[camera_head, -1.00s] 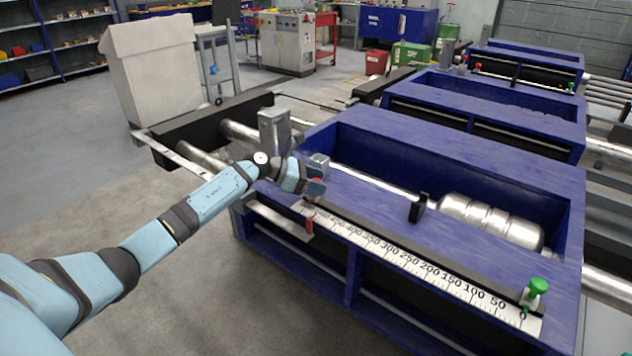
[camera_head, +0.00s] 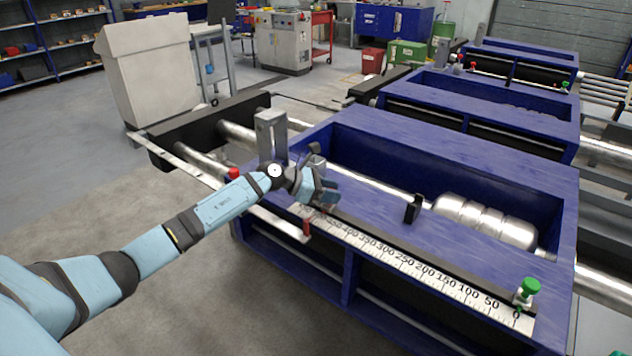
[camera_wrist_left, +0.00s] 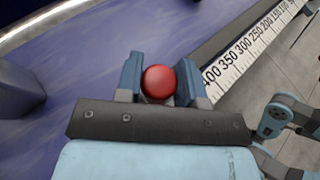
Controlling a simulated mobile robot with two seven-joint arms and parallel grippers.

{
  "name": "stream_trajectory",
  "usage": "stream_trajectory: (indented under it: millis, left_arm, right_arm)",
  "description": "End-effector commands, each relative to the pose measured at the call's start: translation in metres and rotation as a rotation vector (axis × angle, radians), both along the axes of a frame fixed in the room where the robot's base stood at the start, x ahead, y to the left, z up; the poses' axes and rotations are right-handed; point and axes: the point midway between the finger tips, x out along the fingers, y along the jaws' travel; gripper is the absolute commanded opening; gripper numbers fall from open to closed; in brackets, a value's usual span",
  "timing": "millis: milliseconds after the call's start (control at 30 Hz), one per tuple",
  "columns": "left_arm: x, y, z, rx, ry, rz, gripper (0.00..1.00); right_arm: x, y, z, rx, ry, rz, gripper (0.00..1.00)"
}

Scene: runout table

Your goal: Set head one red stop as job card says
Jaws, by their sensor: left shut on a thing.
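My left gripper (camera_head: 324,194) is at the far left end of the white scale (camera_head: 420,266) on the front of the nearest blue frame. In the left wrist view the round red knob of the red stop (camera_wrist_left: 158,82) sits between the fingertips, and the gripper is shut on it, close to the 400 mark. In the head view the fingers hide the knob, and a red lower part (camera_head: 307,226) shows in front of the scale. A green stop (camera_head: 528,289) stands at the 0 end. My right gripper and any job card are not in view.
A grey post (camera_head: 271,135) rises close behind my left wrist. A second red knob (camera_head: 233,173) is left of the wrist. More blue frames stand behind.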

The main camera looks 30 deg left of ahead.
Motion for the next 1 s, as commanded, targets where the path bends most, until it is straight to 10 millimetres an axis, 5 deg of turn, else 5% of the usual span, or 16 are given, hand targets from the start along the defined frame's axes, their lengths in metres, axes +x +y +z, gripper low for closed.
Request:
stream_trajectory:
  millis: [200,500,700,1000]
  left_arm:
    - [-0.007,-0.072,0.007,0.0,0.002,-0.007,0.0]
    - [-0.012,-0.151,0.007,-0.001,0.001,-0.005,0.0]
    - [-0.015,-0.179,0.003,-0.001,0.002,-0.002,0.0]
    - [-0.015,-0.191,0.0,-0.001,0.001,-0.001,0.0]
  right_arm:
    - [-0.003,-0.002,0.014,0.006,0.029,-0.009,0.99]
    - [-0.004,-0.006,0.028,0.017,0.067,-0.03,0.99]
    - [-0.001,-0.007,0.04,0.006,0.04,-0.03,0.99]
    - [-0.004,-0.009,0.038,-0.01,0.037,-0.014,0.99]
